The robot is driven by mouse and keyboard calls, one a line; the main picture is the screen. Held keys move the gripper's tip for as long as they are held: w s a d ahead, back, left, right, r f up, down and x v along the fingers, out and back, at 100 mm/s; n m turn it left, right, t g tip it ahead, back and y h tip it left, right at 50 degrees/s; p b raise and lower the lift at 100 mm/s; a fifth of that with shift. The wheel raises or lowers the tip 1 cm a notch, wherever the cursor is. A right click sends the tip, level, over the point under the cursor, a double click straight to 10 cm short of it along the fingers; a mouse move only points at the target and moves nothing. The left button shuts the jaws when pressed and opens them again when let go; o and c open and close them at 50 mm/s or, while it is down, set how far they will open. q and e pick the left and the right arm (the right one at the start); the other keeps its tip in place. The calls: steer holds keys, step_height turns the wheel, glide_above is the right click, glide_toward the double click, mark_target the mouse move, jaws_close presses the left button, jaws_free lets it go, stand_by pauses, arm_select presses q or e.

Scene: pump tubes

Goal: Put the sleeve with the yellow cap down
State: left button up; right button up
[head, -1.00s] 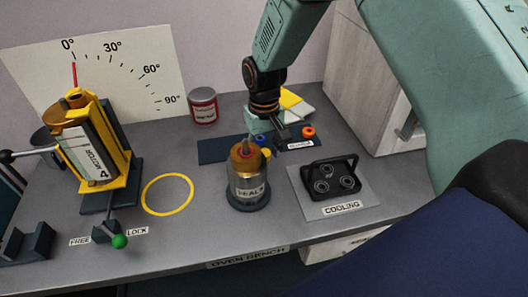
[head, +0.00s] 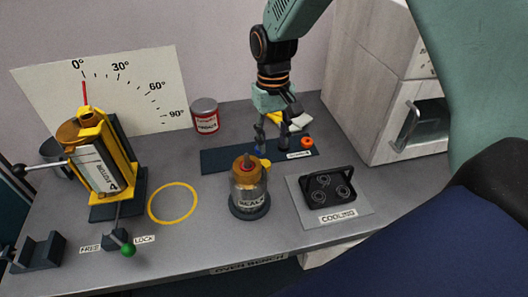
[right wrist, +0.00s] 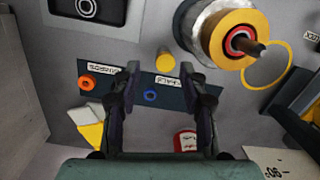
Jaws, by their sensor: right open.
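The yellow-capped sleeve (head: 266,163) stands just behind the jar in the head view, mostly hidden by it. In the right wrist view, the yellow-capped sleeve (right wrist: 165,60) is upright beside the edge of a dark mat; I cannot tell whether its base touches the mat. My right gripper (head: 272,130) is open and empty above the mat. In the right wrist view, my right gripper (right wrist: 160,74) has its fingers wide apart, with the sleeve seen between and beyond the tips. My left gripper is not in view.
The dark mat (head: 218,160) bears a blue piece (right wrist: 150,95) and an orange piece (head: 306,142). The jar (head: 248,190) stands close in front. A cooling plate (head: 357,208) lies right, a red can (head: 205,115) behind. A yellow circle (head: 173,203) marks clear bench left.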

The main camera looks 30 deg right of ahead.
mark_target(268, 164)
steer(key=s+d+f+n+t+p, duration=0.1)
steer(key=d+f+n+p, duration=0.1)
steer(key=s+d+f+n+t+p, duration=0.1)
steer(key=d+f+n+p, duration=0.1)
steer(key=s+d+f+n+p, duration=0.1)
steer(key=d+f+n+p, duration=0.1)
steer(key=shift+d+t+h, duration=0.3)
steer(key=shift+d+t, duration=0.1)
steer(key=w+a+f+n+y, duration=0.1)
steer(key=a+f, duration=0.1)
steer(key=w+a+f+t+y+b, duration=0.1)
steer(key=w+a+f, duration=0.1)
steer(key=a, duration=0.1)
steer(key=w+a+f+n+y, duration=0.1)
steer(key=w+a+f, duration=0.1)
steer(key=a, duration=0.1)
steer(key=shift+f+n+t+b, duration=0.2)
steer(key=shift+n+t+b, duration=0.1)
steer(key=shift+t, duration=0.1)
jaws_close()
